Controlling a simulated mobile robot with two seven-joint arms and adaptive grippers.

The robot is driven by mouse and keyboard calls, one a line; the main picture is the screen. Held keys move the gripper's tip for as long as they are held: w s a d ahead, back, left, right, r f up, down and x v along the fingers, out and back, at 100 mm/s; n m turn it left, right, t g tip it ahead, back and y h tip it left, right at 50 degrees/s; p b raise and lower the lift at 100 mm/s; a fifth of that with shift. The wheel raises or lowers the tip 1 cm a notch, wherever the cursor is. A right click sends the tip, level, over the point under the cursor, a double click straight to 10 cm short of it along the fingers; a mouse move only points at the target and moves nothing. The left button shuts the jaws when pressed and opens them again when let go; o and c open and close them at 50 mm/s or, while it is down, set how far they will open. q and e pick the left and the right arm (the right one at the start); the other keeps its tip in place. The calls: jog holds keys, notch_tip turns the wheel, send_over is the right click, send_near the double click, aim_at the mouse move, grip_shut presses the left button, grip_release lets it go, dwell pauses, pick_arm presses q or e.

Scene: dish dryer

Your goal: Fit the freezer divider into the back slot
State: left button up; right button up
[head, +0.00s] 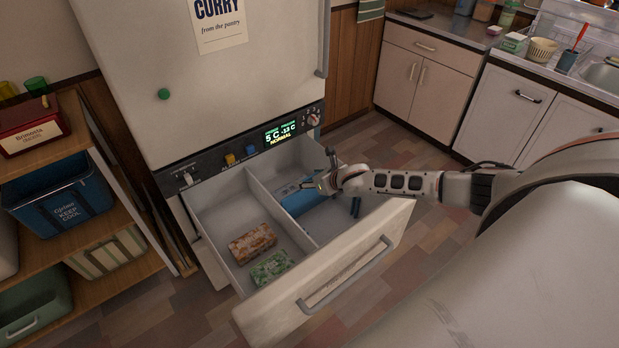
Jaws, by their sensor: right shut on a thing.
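The freezer drawer (249,300) is pulled open below the fridge door. A fixed grey wall (280,207) splits it into a left and a right compartment. The blue freezer divider (303,201) is in the right compartment, towards the back. My right gripper (322,184) reaches in from the right and is shut at the divider's upper edge; the fingers are small and partly hidden. A pair of dark blue slot posts (355,207) stands at the right side wall. The back slot cannot be made out, and I cannot tell whether the divider touches it. My left gripper is out of view.
Two food packs, one brown (252,243) and one green (271,268), lie in the left compartment. The drawer's front has a long handle (345,277). A wooden shelf (120,271) with bins stands at left. Counter cabinets (425,85) stand at the back right.

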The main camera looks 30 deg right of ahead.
jog(key=shift+f+b, duration=0.35)
jog(key=shift+f, duration=0.3)
jog(key=o, duration=1.8)
jog(key=shift+r, duration=0.1)
jog(key=shift+c, duration=0.2)
jog(key=v, duration=1.2)
